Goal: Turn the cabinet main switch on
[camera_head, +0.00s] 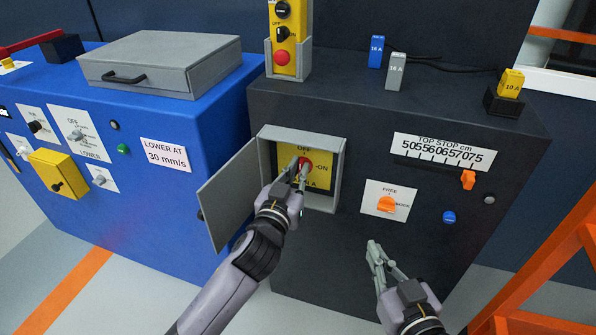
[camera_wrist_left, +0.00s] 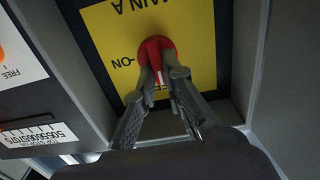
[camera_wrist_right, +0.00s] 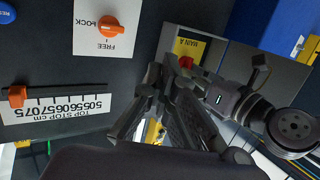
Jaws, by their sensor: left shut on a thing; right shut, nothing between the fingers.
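The main switch is a red knob (camera_head: 306,163) on a yellow plate (camera_head: 323,177) inside a small grey box on the dark cabinet. The plate reads OFF at the top and ON at the right. My left gripper (camera_head: 300,168) is shut on the knob. In the left wrist view the red knob (camera_wrist_left: 154,48) sits between the fingertips (camera_wrist_left: 160,80). A pale mark on it points away from the MAIN A label, not towards ON. My right gripper (camera_head: 379,250) is shut and empty, in front of the cabinet, below the FREE/LOCK switch.
The box's grey door (camera_head: 230,193) hangs open to the left. An orange FREE/LOCK knob (camera_head: 387,204), an orange slider (camera_head: 468,180) and a blue button (camera_head: 449,217) are to the right. A blue cabinet (camera_head: 190,125) stands left; an orange frame (camera_head: 545,265) stands right.

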